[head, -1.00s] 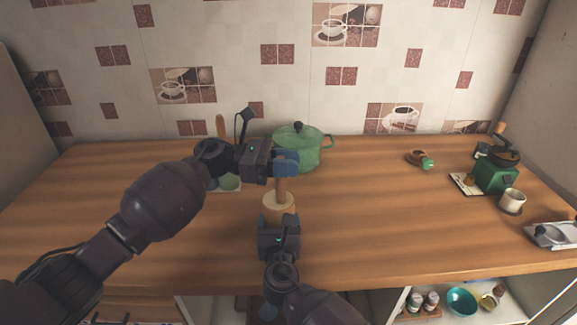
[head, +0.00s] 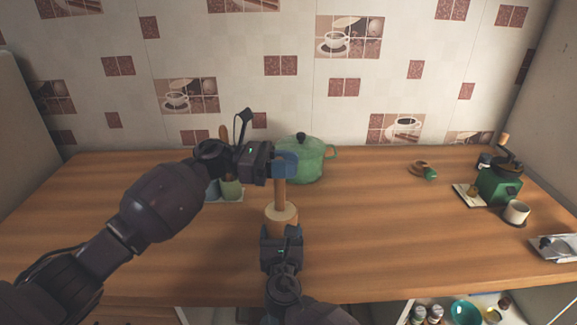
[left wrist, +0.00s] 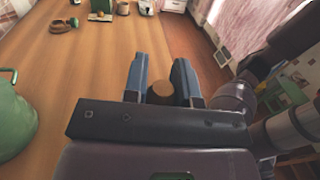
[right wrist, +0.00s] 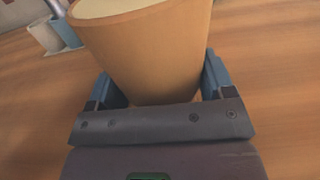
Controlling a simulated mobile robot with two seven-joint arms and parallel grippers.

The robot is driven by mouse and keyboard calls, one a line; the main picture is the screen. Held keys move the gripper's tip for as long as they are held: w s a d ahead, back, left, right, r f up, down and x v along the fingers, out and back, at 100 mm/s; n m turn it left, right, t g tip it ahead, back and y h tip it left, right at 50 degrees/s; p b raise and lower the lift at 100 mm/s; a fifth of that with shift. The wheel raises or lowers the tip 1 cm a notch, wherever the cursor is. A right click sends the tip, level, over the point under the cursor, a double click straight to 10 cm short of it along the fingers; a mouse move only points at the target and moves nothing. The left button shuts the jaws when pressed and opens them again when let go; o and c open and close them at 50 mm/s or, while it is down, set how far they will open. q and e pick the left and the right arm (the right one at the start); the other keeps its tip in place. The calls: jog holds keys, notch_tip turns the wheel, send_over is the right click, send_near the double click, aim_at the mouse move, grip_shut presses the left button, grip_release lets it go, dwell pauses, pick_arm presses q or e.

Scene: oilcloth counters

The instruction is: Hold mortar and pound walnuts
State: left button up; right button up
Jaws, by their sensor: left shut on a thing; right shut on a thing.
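The light wooden mortar (head: 281,217) stands on the wooden counter, near the middle of the head view. My right gripper (head: 281,232) is shut on it from the front; in the right wrist view the mortar (right wrist: 145,50) fills the space between the blue fingers. The wooden pestle (head: 280,195) stands upright with its lower end in the mortar's mouth. My left gripper (head: 285,164) is shut on the pestle's top; the round pestle end (left wrist: 161,92) shows between the fingers in the left wrist view. The walnuts inside the mortar cannot be seen.
A green lidded pot (head: 308,160) stands close behind the left gripper. A tray with cups (head: 230,190) is behind the left arm. A green grinder (head: 499,186), a white cup (head: 516,211) and a metal tray (head: 556,247) are at right.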

pick_arm(q)
jog(key=shift+f, duration=1.4)
jog(key=shift+r, duration=0.1)
dwell(0.3)
jog(key=shift+r, duration=0.95)
jog(key=shift+r, duration=0.15)
notch_tip(320, 180, up, 10)
jog(key=shift+r, duration=0.2)
dwell(0.6)
dwell(0.3)
pick_arm(e)
jog(key=o, duration=1)
jog(key=shift+o, duration=0.2)
